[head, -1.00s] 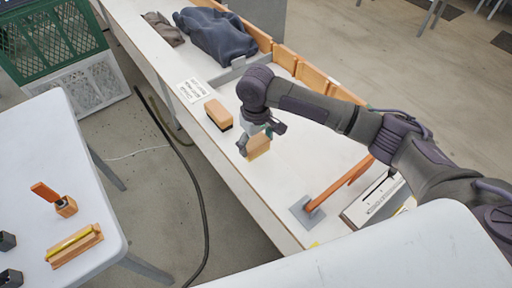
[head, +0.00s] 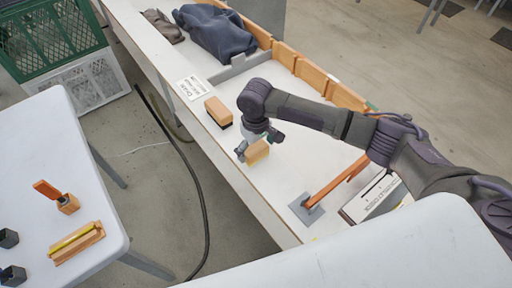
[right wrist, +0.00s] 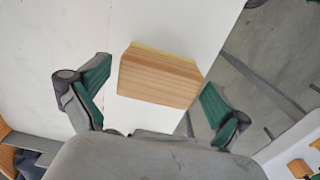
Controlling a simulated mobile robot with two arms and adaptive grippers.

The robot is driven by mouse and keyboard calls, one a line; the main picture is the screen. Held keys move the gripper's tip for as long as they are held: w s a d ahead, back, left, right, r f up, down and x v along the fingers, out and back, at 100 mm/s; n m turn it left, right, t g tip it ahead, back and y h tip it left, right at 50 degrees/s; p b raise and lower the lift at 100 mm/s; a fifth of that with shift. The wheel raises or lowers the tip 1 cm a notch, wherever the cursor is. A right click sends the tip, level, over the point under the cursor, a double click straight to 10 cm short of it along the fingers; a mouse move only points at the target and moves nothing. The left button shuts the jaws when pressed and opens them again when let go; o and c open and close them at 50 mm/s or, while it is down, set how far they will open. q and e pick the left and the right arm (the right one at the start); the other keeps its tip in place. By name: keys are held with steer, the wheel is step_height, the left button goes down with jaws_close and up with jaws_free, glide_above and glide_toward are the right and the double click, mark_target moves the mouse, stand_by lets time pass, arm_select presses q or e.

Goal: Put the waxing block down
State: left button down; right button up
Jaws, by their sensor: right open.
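The waxing block (head: 257,153), a light wooden block with a thin yellow edge, rests on the white bench near its front edge. It also shows in the right wrist view (right wrist: 160,78), between the fingers. My right gripper (head: 259,145) is open around it, with green-padded fingers standing apart on either side; in the right wrist view (right wrist: 148,97) a gap shows at the left finger. The right finger is close to the block's corner, and I cannot tell if it touches. My left gripper is not in view.
Another wooden block with a dark underside (head: 218,111) lies behind, beside a printed card (head: 190,88). Dark cloth (head: 215,32) lies at the far end. The left table (head: 60,140) holds small blocks.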

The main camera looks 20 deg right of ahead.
mark_target(256, 149)
step_height(256, 149, up, 12)
steer(key=b, duration=0.1)
steer(key=shift+r, duration=0.15)
stand_by(0.4)
steer(key=shift+a, duration=0.1)
stand_by(0.3)
